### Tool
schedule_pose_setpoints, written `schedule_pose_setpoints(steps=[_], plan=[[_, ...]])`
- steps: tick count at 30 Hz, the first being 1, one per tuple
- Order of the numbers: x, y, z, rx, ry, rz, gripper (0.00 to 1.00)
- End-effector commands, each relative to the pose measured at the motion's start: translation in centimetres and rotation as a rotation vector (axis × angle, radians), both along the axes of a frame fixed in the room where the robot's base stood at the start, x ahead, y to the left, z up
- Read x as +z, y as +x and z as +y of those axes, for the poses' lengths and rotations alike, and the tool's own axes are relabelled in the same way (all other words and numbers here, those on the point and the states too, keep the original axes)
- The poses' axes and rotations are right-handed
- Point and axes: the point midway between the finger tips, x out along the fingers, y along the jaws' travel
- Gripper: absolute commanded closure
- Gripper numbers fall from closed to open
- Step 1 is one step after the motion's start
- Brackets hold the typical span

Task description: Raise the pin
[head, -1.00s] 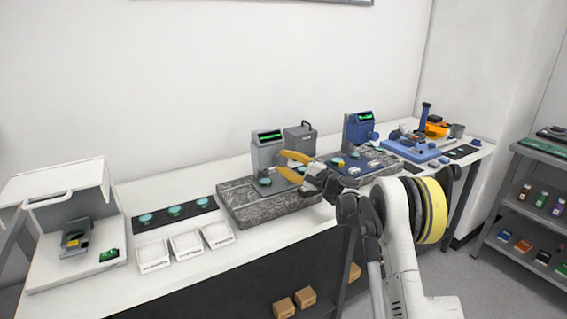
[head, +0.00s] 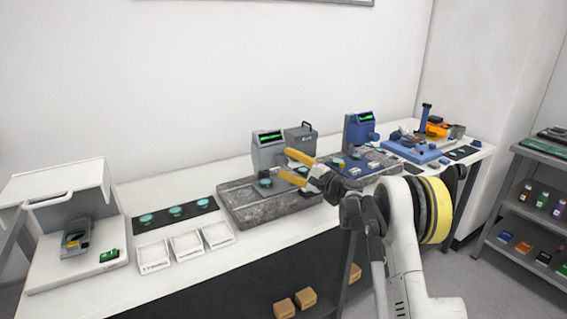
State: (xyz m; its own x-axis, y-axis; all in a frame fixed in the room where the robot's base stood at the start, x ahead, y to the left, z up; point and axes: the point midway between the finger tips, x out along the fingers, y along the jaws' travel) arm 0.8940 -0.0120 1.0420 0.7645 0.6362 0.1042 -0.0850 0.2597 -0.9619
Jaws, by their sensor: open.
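No pin can be made out at this size; it may be small or hidden behind my gripper. My gripper (head: 286,166) has yellow fingers spread apart, open and empty, pointing left over the right part of a grey stone base (head: 245,205). On this base stands a grey instrument with a green-lit screen (head: 268,137), just left of the fingertips. A teal disc (head: 265,183) lies under the instrument, close to the lower fingertip. A grey box with a dark handle (head: 301,138) stands behind my gripper. Whether a finger touches anything cannot be told.
A blue instrument (head: 361,130) on another stone base stands right of my gripper. Farther right is a blue fixture (head: 415,150). To the left are a dark mat (head: 155,229) with teal discs, white trays (head: 187,244) and a white hooded station (head: 58,190). A shelf (head: 540,185) stands far right.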

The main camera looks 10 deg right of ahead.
Motion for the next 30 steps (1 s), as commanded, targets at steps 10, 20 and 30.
schedule_pose_setpoints(steps=[10, 20, 30], plan=[[-0.8, -5.8, -4.9, -0.003, 0.001, 0.001, 0.42], [-1.1, -8.2, -6.8, 0.000, 0.000, 0.000, 0.42], [-1.1, -8.2, -6.8, 0.000, 0.000, 0.000, 0.42]])
